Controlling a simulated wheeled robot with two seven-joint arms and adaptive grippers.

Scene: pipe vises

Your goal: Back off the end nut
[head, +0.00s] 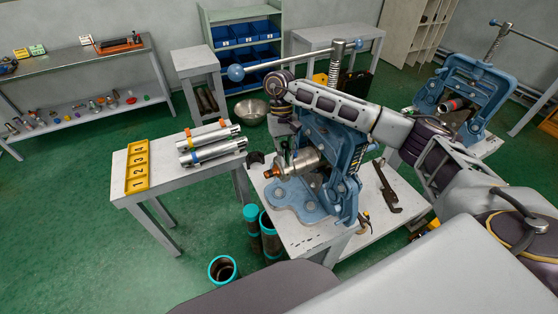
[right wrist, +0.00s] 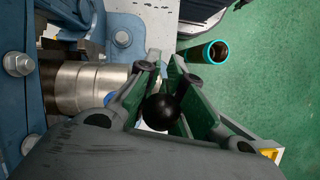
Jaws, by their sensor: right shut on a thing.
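A steel pipe (head: 304,161) is held level in the near blue pipe vise (head: 345,150). A copper-coloured end nut (head: 271,173) shows at its left end. In the right wrist view the steel pipe (right wrist: 90,90) lies left of my right gripper (right wrist: 170,72). The green-padded fingers of this gripper are close around a black ball (right wrist: 161,111), at the pipe's free end. In the head view my right arm reaches over the vise, and its hand is partly hidden. The copper nut cannot be made out in the wrist view. My left gripper is not in view.
A side table holds steel cylinders (head: 211,150) and a yellow numbered tray (head: 137,171). Teal-rimmed tubes (head: 223,269) stand on the floor by the vise table. A second blue vise (head: 470,90) stands at right. A metal bowl (head: 251,110) lies behind.

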